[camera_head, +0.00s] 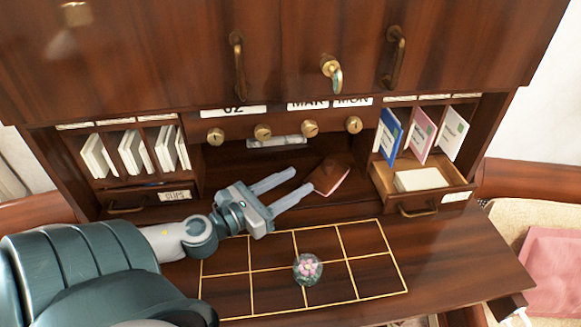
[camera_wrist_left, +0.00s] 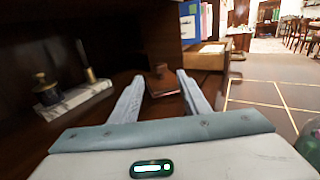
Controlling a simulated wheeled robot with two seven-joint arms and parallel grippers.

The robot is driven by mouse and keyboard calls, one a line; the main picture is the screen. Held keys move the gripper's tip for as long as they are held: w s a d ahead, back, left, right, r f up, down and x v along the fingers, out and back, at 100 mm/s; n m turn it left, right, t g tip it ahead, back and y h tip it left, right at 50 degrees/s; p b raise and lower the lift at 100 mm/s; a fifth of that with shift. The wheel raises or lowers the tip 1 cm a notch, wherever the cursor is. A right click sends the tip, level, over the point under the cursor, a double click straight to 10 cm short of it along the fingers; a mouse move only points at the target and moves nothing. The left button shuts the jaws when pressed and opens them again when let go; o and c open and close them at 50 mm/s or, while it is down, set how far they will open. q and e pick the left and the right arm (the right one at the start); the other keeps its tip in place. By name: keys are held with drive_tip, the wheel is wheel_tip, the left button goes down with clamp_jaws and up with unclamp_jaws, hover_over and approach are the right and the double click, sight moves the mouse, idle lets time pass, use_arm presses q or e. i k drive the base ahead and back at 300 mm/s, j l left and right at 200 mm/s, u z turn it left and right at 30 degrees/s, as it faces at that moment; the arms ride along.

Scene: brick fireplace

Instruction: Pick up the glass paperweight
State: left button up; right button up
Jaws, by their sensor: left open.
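The glass paperweight (camera_head: 307,269) is a round clear ball with pink flowers inside. It sits on the gold-lined grid of the wooden desk surface in the head view. In the left wrist view part of a glassy round shape, likely the paperweight (camera_wrist_left: 308,143), shows at the right edge. My left gripper (camera_head: 301,184) is open and empty, above the back of the desk, up and left of the paperweight in the head view. Its two fingers (camera_wrist_left: 158,85) point toward the desk's recess in the wrist view. My right gripper is not in view.
An open drawer (camera_head: 424,196) with papers juts out at the right. Envelopes (camera_head: 422,134) stand above it. A pen stand (camera_wrist_left: 72,101) is at the left in the wrist view. The grid around the paperweight is clear.

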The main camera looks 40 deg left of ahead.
sight(307, 268)
drive_tip(key=k+u, duration=0.1)
drive_tip(key=u, duration=0.7)
drive_tip(key=i+u, duration=0.1)
drive_tip(key=u, duration=0.2)
